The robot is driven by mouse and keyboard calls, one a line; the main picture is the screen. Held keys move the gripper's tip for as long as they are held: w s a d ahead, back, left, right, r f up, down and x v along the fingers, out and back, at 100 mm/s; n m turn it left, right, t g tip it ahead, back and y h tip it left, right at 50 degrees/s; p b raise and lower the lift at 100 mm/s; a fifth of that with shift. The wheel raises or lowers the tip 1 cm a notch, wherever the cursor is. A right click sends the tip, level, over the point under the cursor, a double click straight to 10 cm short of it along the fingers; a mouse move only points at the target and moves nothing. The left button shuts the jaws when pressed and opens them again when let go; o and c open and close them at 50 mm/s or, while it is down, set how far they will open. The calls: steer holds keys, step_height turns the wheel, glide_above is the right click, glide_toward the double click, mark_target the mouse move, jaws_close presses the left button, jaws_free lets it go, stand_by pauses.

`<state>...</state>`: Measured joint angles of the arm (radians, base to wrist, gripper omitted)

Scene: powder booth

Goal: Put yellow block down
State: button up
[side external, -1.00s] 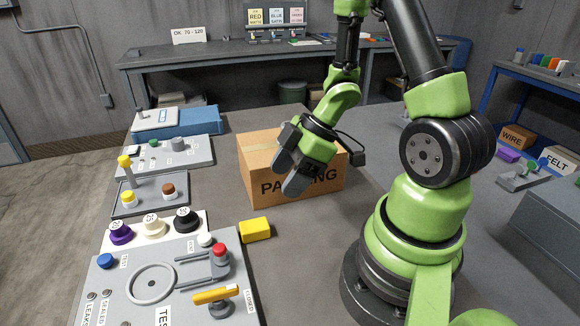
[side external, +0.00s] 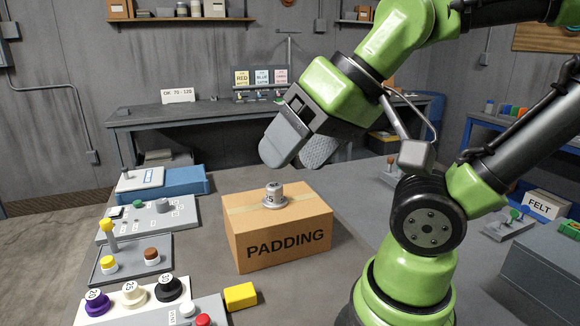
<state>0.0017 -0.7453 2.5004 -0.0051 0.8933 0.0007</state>
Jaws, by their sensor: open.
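The yellow block (side external: 240,296) lies on the grey table at the lower middle, just in front of the cardboard box marked PADDING (side external: 278,232) and beside the panel with the red and white knobs. Nothing holds it. My gripper (side external: 278,150) is raised above the box, pointing down and left. Its grey fingers are seen from the side, open, with nothing visible in them. A small metal weight (side external: 274,196) stands on top of the box, below the fingers.
Left of the box are panels with a yellow knob (side external: 108,263), a brown knob (side external: 151,254), and purple, cream and black numbered knobs (side external: 168,288). A blue case (side external: 180,183) lies behind them. Grey tabletop is bare between the panels and the box.

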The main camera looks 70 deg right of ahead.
steer(key=shift+a, duration=0.1)
stand_by(0.3)
steer(key=m+g+y, duration=0.2)
steer(key=m+g, duration=0.1)
steer(key=m, duration=1.3)
glide_above(252, 288)
steer(key=s, duration=0.1)
step_height(252, 288, down, 13)
steer(key=shift+w+f+m+g+h, duration=0.15)
steer(key=shift+f+m, duration=1)
steer(key=shift+f, duration=1.7)
steer(key=shift+w+f+m+g+h, duration=0.15)
steer(key=shift+f+m, duration=1.05)
steer(key=shift+f, duration=1.7)
steer(key=shift+w+f+m+g+h, duration=0.15)
steer(key=shift+f+m, duration=1)
steer(key=shift+f, duration=1.7)
steer(key=shift+c, duration=0.5)
steer(key=c, duration=1)
